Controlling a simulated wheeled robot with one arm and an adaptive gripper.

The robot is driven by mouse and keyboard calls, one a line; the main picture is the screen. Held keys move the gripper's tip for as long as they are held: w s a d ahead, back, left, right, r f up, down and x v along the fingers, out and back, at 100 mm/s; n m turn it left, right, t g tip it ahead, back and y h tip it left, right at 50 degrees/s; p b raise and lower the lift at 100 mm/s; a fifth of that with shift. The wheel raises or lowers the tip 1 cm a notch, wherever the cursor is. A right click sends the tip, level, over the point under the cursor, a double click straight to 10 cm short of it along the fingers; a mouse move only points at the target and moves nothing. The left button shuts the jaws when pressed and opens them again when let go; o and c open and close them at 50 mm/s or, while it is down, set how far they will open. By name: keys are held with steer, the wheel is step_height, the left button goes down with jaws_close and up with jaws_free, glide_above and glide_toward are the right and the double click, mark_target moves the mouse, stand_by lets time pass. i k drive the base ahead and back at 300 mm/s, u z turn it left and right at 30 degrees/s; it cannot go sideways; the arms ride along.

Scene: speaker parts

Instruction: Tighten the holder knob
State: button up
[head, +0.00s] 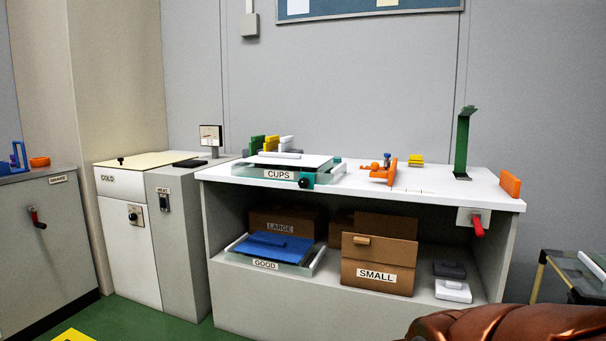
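An orange holder (388,172) stands on the white top of the middle bench, right of centre. A small orange rounded part (371,167) is at its left and a small blue part (387,159) stands at it. At this size I cannot tell which part is its knob, or whether it is tight. A black round knob (304,183) sits on a teal part at the front of the tray labelled CUPS (257,172). My gripper is not in view. A copper-coloured rounded shape fills the bottom right corner; I cannot tell which part it is.
The bench (440,185) also holds a green upright stand (462,145), an orange block (510,184) and a red-handled switch (478,226) at its right front. Boxes and a GOOD tray (298,268) fill the shelf below. Green floor (150,328) shows at lower left.

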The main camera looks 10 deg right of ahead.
mark_target(304, 183)
steer(key=k, duration=0.65)
steer(key=u, duration=0.8)
steer(key=i, duration=1.25)
steer(key=z, duration=0.05)
